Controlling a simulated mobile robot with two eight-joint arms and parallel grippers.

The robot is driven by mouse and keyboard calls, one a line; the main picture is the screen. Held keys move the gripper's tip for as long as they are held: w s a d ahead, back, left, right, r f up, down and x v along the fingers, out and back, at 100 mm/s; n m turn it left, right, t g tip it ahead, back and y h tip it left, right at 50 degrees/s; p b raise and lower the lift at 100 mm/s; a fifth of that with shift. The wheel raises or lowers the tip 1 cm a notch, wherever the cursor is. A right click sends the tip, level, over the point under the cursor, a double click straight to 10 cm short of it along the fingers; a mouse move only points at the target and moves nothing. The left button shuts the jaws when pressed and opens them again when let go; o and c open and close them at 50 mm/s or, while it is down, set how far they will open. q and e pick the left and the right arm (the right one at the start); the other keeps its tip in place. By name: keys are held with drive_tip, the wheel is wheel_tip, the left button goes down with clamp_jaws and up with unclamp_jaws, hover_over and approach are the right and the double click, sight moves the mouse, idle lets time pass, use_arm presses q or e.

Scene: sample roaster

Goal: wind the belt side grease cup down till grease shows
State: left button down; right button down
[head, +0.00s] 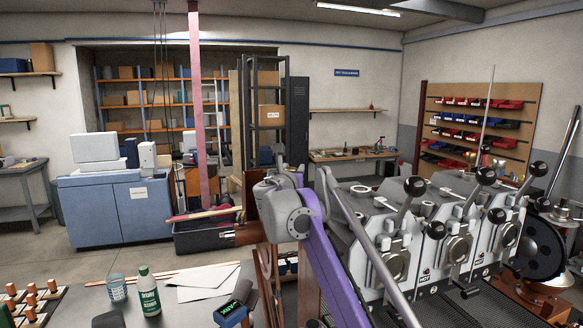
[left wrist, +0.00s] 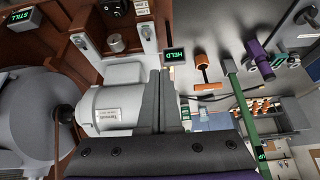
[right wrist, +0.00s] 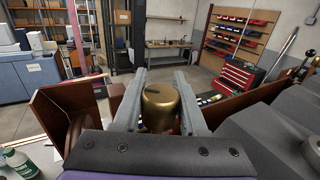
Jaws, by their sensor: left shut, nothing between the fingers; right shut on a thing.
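In the right wrist view my right gripper (right wrist: 160,80) is shut on a brass grease cup (right wrist: 162,104), with one grey finger on each side of its round cap. The cap looks upright, and the cup's lower part is hidden. No grease can be made out there. In the head view my right arm's purple link and grey joint show, but the cup cannot be made out. In the left wrist view my left gripper (left wrist: 160,76) is shut and empty, in front of a pale motor (left wrist: 115,108) with a label.
In the left wrist view a green-lit display reads HELD (left wrist: 174,54) and another reads STILL (left wrist: 27,16). Reddish-brown panels (right wrist: 64,102) flank the cup. In the head view the roaster bank (head: 425,235) fills the right, and a green-white bottle (head: 149,292) stands on the front bench.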

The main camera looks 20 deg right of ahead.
drive_tip(key=shift+d+r+m+g+h+p, duration=0.1)
drive_tip(key=shift+d+m+g+h+p, duration=0.1)
drive_tip(key=shift+m+g+h+p, duration=0.55)
use_arm(q)
drive_tip(key=shift+w+r+b, duration=0.2)
drive_tip(key=shift+w+r, duration=0.1)
drive_tip(key=shift+r, duration=0.2)
drive_tip(key=shift+w+r+b, duration=0.15)
drive_tip(key=shift+w+r, duration=0.1)
drive_tip(key=shift+r, duration=0.2)
use_arm(e)
drive_tip(key=shift+s+h, duration=0.1)
drive_tip(key=shift+h, duration=0.25)
drive_tip(key=shift+c, duration=2.2)
unclamp_jaws()
use_arm(q)
drive_tip(key=shift+s+f+b, duration=0.45)
drive_tip(key=shift+f+b, duration=0.1)
drive_tip(key=shift+f, duration=0.3)
drive_tip(key=shift+s+f+b, duration=0.4)
drive_tip(key=shift+f+b, duration=0.1)
drive_tip(key=shift+f, duration=0.3)
use_arm(e)
drive_tip(key=v, duration=1)
drive_tip(key=shift+s+a, duration=0.2)
drive_tip(key=shift+s, duration=0.15)
